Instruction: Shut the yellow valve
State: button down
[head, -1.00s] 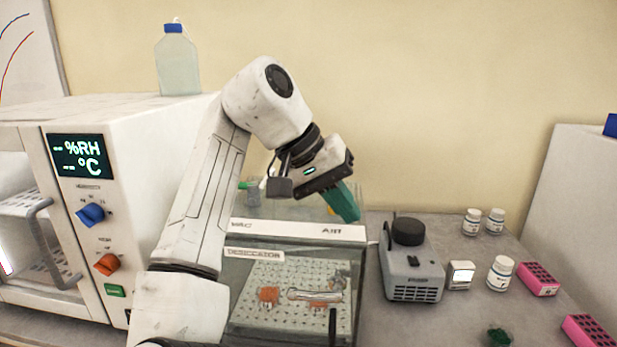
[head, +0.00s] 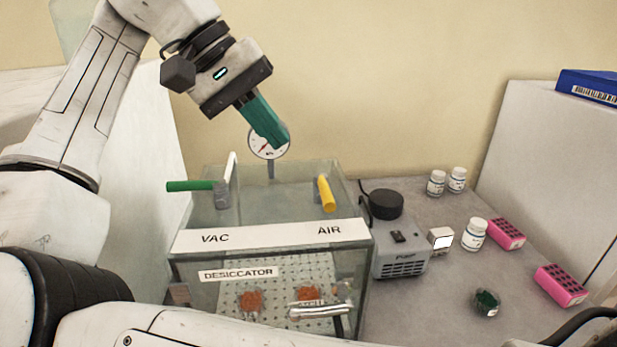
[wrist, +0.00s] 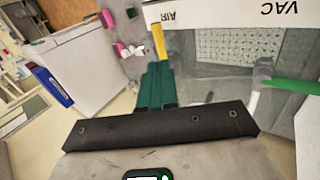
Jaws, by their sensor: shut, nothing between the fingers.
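The yellow valve handle (head: 326,193) stands on top of the clear desiccator box, behind the AIR label (head: 329,230). It points toward the front of the box. In the wrist view the yellow handle (wrist: 159,42) shows just beyond my fingertips. My gripper (head: 270,135) has green fingers pressed together and empty, above and to the left of the yellow handle, in front of the gauge (head: 269,152). The fingers look apart from the handle. A green valve handle (head: 190,186) points left at the VAC side of the box.
The desiccator (head: 240,273) holds orange samples behind its front. A grey pump (head: 398,262) stands close to its right. White bottles (head: 474,234) and pink racks (head: 561,286) lie farther right. A white cabinet (head: 545,165) bounds the right side.

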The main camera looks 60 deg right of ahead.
aim_at(324, 194)
jog(key=x, duration=1)
jog(key=shift+p, duration=0.35)
jog(key=shift+r, duration=0.1)
